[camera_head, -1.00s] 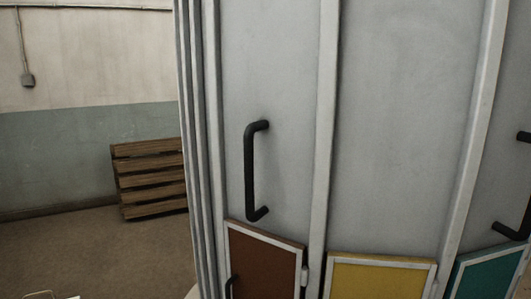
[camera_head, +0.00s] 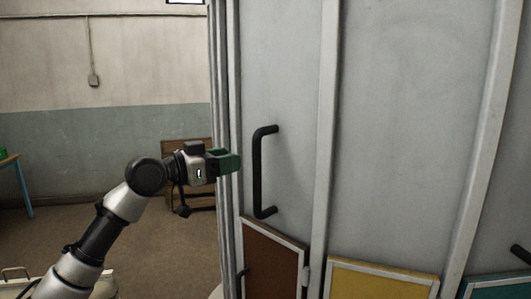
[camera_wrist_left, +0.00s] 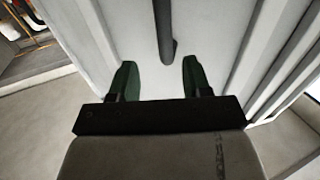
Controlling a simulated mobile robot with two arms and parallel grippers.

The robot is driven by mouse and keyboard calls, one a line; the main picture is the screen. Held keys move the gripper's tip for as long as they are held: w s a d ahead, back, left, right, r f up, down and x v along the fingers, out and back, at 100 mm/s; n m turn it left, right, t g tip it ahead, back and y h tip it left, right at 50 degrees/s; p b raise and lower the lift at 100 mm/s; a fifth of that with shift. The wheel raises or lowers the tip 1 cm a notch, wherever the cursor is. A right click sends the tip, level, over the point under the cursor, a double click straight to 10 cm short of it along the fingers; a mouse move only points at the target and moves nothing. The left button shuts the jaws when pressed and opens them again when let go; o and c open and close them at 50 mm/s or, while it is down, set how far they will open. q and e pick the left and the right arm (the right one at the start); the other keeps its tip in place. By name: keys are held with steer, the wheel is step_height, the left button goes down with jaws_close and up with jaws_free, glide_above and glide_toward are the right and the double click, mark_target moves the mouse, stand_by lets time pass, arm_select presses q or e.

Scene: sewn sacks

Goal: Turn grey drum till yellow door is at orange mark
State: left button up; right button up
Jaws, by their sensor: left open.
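The grey drum (camera_head: 400,130) fills the middle and right of the head view, with upright ribs. A black bar handle (camera_head: 257,172) stands on its left panel, and it also shows in the left wrist view (camera_wrist_left: 164,30). The yellow door (camera_head: 382,281) is low on the drum, cut off by the bottom edge. My left gripper (camera_head: 238,160) is open and empty, just left of the handle. In the left wrist view its green fingers (camera_wrist_left: 157,75) are spread, with the handle ahead between them, apart from both. The orange mark and my right gripper are not in view.
A brown door (camera_head: 272,262) is left of the yellow one and a teal door (camera_head: 497,288) right of it. Another black handle (camera_head: 522,253) is at the right edge. A wooden pallet (camera_head: 201,197) stands behind my left arm. A blue-legged table (camera_head: 20,180) is far left.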

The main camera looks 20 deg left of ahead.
arm_select(q)
steer(key=p+x, duration=0.4)
steer(key=x, duration=0.6)
steer(key=shift+w+f+p, duration=0.2)
steer(key=shift+w+p, duration=0.15)
steer(key=shift+w, duration=0.05)
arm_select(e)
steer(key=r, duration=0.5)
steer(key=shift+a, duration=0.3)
arm_select(q)
steer(key=shift+a, duration=0.1)
jaws_close()
